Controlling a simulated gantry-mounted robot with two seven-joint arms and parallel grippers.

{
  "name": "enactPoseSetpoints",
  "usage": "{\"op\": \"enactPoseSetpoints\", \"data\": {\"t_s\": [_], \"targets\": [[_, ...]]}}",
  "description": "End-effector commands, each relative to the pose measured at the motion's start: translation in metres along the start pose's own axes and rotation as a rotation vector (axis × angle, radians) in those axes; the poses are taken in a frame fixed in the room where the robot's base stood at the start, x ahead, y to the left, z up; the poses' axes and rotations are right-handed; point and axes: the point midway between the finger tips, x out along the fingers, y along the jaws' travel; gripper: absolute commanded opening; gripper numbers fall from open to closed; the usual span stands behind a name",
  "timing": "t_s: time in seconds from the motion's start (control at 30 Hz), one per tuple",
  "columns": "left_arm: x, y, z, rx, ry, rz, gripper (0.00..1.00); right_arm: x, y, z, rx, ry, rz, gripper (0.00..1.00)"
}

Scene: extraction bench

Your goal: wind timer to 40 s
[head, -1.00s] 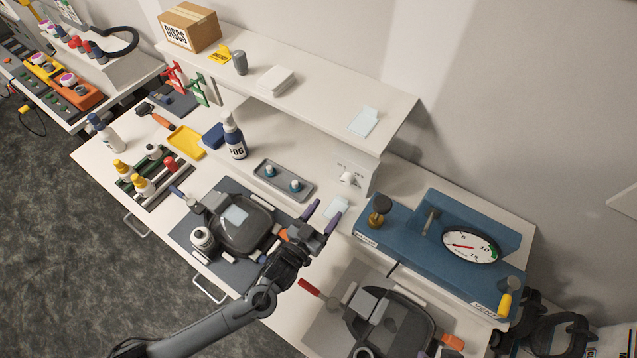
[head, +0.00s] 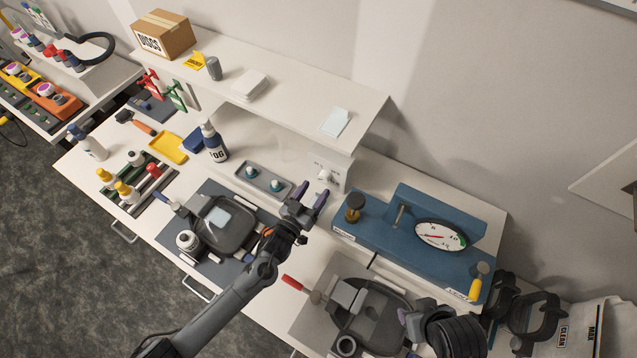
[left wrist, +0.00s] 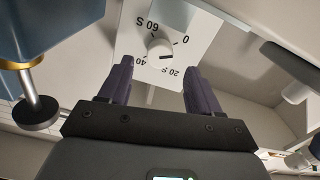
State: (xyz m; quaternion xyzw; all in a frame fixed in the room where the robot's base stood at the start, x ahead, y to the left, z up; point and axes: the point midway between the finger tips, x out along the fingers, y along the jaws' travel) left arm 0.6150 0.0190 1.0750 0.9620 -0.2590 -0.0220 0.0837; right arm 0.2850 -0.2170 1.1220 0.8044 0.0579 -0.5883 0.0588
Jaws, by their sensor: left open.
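The timer is a white knob (head: 325,175) on the white panel at the right end of the shelf. In the left wrist view the timer knob (left wrist: 159,50) sits on a dial plate (left wrist: 190,55) marked 0, 20, 40 and 60 S, seen upside down. Which mark the knob points to is unclear. My left gripper (head: 309,198) is open and empty, just in front of and below the knob. In the left wrist view its two purple fingers (left wrist: 158,75) are spread either side of the knob's lower part, with no clear contact. Part of my right gripper (head: 403,316) shows at the bottom.
A grey tray (head: 263,182) with two small teal-topped items lies left of the gripper. A dark pan-like device (head: 225,225) lies below it, another (head: 370,315) at lower right.

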Motion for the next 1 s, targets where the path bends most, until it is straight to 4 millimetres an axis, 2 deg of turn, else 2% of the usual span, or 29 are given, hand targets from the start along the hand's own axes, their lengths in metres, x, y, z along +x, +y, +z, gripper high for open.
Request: {"op": "enactPoseSetpoints", "data": {"t_s": [0.1,0.3,0.7,0.77,1.0], "targets": [[0.016,0.001,0.0,0.002,0.0,0.0,0.63,0.0,0.001,-0.001,0.0,0.002,0.001,0.48],[0.031,0.0,0.0,0.001,0.0,0.0,0.63,0.0,0.002,-0.001,-0.005,0.003,0.005,0.48],[0.035,0.0,0.0,0.001,0.0,0.0,0.63,0.0,0.004,-0.001,-0.011,0.003,0.011,0.48],[0.035,0.0,0.0,0.001,0.0,0.0,0.56,0.0,0.004,-0.001,-0.011,0.003,0.011,0.48],[0.035,0.0,0.0,0.001,-0.001,0.0,0.19,0.0,0.003,-0.002,-0.006,0.004,0.007,0.48]]}}
